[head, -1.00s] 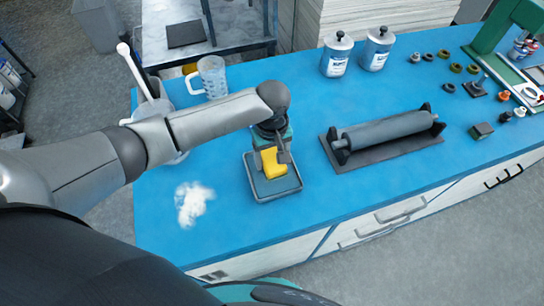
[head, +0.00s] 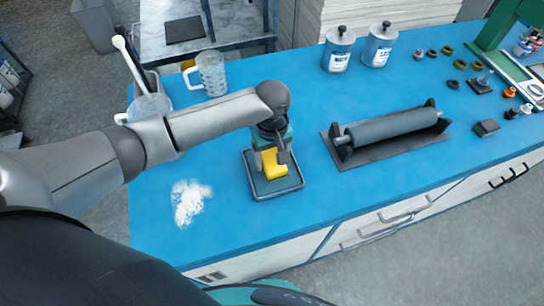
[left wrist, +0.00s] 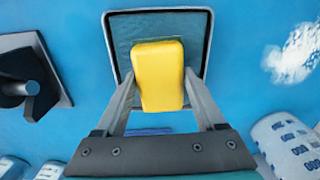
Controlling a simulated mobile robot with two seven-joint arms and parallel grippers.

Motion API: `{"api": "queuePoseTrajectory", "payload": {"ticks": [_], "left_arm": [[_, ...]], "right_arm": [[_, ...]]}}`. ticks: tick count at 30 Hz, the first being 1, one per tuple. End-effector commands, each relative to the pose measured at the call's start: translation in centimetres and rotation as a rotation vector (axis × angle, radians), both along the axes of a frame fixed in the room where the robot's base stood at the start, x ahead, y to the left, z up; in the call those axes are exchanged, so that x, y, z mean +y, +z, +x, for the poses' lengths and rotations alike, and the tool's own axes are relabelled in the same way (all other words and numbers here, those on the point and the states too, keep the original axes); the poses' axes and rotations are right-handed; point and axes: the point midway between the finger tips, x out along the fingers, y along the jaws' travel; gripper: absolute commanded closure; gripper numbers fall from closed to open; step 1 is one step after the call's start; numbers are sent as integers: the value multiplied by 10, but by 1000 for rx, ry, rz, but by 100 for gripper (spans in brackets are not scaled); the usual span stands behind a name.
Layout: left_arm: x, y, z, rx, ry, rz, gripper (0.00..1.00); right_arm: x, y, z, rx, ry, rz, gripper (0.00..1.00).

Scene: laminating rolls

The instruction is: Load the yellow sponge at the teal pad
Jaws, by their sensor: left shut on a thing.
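The yellow sponge (head: 274,164) is between the fingers of my left gripper (head: 271,158), which is shut on it. In the left wrist view the sponge (left wrist: 158,75) spans the gap between the two fingers (left wrist: 158,98). The teal pad (head: 285,184) lies in a shallow dark-rimmed tray (head: 278,194), directly below the sponge in the head view. In the left wrist view the pad (left wrist: 125,30) shows behind and around the sponge. I cannot tell whether the sponge touches the pad. My right gripper is not in view.
A grey roller on a dark base (head: 390,127) stands right of the tray. White powder (head: 188,201) lies to the left. A clear measuring jug (head: 211,74) and two labelled canisters (head: 338,50) stand farther back. Blue tabletop (head: 230,225) is bare in front.

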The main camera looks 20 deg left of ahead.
Motion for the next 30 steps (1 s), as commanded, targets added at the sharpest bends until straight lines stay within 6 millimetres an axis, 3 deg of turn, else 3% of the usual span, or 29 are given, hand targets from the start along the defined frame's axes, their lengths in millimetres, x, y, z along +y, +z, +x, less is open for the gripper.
{"api": "queuePoseTrajectory", "payload": {"ticks": [30], "left_arm": [[0,-10,0,0,0,-1,73]], "right_arm": [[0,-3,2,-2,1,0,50]]}}
